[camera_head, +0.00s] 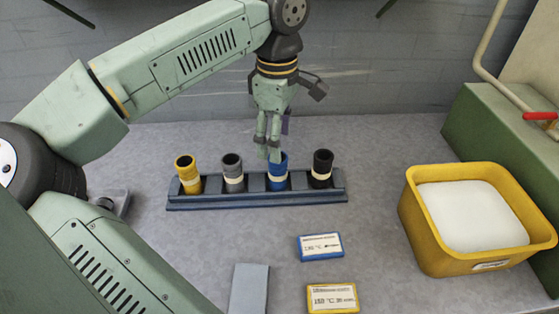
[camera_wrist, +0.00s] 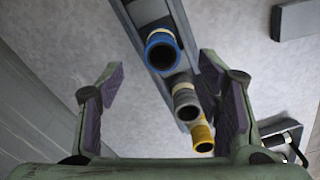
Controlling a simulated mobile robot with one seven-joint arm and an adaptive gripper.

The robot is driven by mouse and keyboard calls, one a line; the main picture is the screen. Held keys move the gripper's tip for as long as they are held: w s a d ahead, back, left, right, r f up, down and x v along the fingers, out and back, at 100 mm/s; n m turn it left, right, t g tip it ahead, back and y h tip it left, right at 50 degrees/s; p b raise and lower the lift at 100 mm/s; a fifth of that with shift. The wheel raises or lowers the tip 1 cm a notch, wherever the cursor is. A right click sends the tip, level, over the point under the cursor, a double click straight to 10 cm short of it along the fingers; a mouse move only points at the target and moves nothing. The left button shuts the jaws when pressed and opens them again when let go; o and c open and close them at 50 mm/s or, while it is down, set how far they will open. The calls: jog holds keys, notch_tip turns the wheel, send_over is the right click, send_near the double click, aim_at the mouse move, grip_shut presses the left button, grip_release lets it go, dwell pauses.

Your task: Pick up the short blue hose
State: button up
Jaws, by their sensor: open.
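The short blue hose (camera_head: 277,172) stands upright in the dark rack (camera_head: 257,198), third from the left, with a pale band round it. My gripper (camera_head: 270,148) points down right above it, its fingertips close to the hose's top and partly hiding it. In the wrist view the gripper (camera_wrist: 161,75) is open, with purple-padded fingers on either side. The blue hose (camera_wrist: 161,48) shows end-on between them, towards the top. I see no finger closed on it.
A yellow hose (camera_head: 188,174), a grey hose (camera_head: 233,173) and a black hose (camera_head: 321,169) share the rack. A blue box (camera_head: 320,247), a yellow box (camera_head: 332,298) and a grey block (camera_head: 249,290) lie in front. A yellow bin (camera_head: 425,235) with white contents stands at right.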

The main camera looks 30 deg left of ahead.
aim_at(276, 172)
notch_tip(276, 172, down, 5)
jog(key=shift+s+d+r+b, duration=0.1)
jog(key=shift+r+b, duration=0.05)
jog(key=shift+b, duration=0.95)
notch_tip(276, 172, down, 5)
jog(key=b, duration=0.3)
jog(key=shift+c, duration=0.3)
jog(key=c, duration=1.2)
jog(key=shift+c, duration=0.2)
